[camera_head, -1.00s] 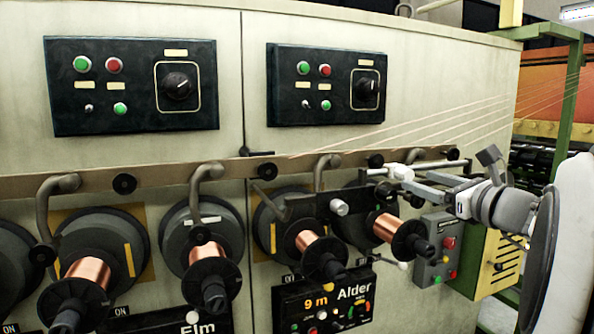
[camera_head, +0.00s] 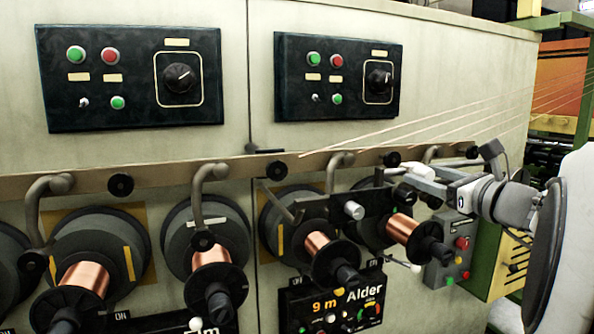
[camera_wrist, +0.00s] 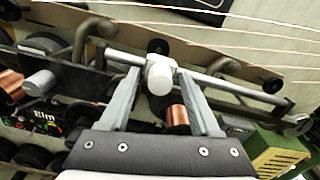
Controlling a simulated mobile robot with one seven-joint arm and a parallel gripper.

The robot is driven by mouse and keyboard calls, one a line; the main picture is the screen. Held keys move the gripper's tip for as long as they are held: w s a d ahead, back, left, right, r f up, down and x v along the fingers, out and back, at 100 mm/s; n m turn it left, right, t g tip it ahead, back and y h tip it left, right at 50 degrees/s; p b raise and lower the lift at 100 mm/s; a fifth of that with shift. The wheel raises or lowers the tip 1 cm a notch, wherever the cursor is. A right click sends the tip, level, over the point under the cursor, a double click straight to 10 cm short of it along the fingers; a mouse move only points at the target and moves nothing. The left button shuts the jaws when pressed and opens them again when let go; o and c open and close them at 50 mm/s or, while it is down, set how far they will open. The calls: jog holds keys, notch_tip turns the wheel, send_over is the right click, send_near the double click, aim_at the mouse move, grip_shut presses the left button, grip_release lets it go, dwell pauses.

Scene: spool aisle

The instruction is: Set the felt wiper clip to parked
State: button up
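A pale cylindrical piece, which I take to be the felt wiper clip (camera_wrist: 160,76), sits on a thin grey rod (camera_wrist: 215,83). It also shows in the head view (camera_head: 420,170), partly behind my gripper. My gripper (camera_wrist: 158,80) is open, with one finger on each side of the clip. In the head view my gripper (camera_head: 412,178) reaches in from the right, above the rightmost copper spool (camera_head: 401,228). Any setting mark for the clip is not readable.
Copper spools with black flanges line the machine below a beige rail (camera_head: 140,178) with curved grey arms. A black bracket with a pale grey knob (camera_head: 354,210) stands left of my gripper. Thin wires run above. A grey button box (camera_head: 455,255) and yellow-green guard are at right.

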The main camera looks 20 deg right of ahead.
grip_shut()
dwell(1.2)
